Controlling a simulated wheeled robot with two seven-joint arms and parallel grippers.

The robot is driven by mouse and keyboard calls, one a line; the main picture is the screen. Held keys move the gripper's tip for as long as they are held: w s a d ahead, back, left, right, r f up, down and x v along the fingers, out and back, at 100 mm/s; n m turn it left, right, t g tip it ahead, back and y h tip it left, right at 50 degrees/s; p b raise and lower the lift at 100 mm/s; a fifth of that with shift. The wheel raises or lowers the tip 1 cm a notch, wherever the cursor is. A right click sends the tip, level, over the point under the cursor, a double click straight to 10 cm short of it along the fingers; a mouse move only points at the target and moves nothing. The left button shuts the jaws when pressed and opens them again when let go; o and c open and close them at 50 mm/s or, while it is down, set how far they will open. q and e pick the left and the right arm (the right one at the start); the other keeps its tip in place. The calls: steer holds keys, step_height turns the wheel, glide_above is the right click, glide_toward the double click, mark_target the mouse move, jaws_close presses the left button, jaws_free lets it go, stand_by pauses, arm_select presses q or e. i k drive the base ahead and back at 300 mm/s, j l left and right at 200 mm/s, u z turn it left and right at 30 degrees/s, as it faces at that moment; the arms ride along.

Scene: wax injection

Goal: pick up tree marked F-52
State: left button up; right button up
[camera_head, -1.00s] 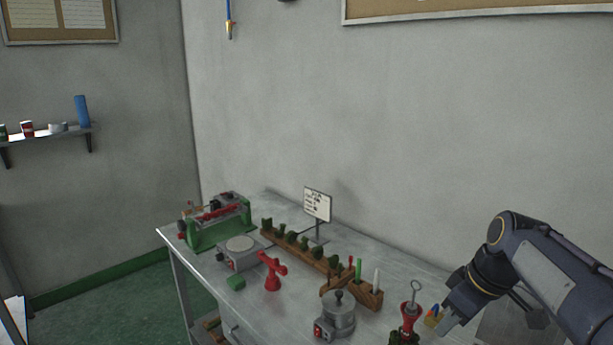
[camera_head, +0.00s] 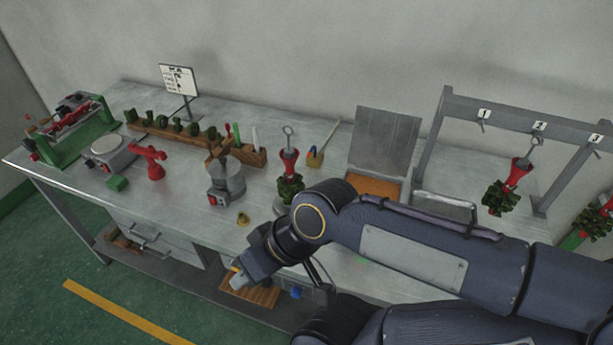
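A wax tree (camera_head: 290,188) with a red cup top, a ring and dark green pieces stands upright on the table, just beyond my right arm. A similar tree (camera_head: 502,195) hangs from the rack under sign 2. Another tree (camera_head: 595,222) hangs at the right edge under sign 3, partly cut off. No F-52 mark is readable on any of them. My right gripper (camera_head: 238,278) is in front of the table's near edge, left of and nearer than the standing tree, and apart from it. Its finger gap is not clear. My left gripper is not in view.
The grey rack (camera_head: 520,112) stands at the right. An open-lidded box (camera_head: 385,140), a metal tray (camera_head: 445,207), a wax pot (camera_head: 226,183), a wooden holder (camera_head: 180,140) and a red stand (camera_head: 152,162) are on the table. The table front at left is clear.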

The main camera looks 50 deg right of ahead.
mark_target(291, 184)
steer(key=z, duration=2.4)
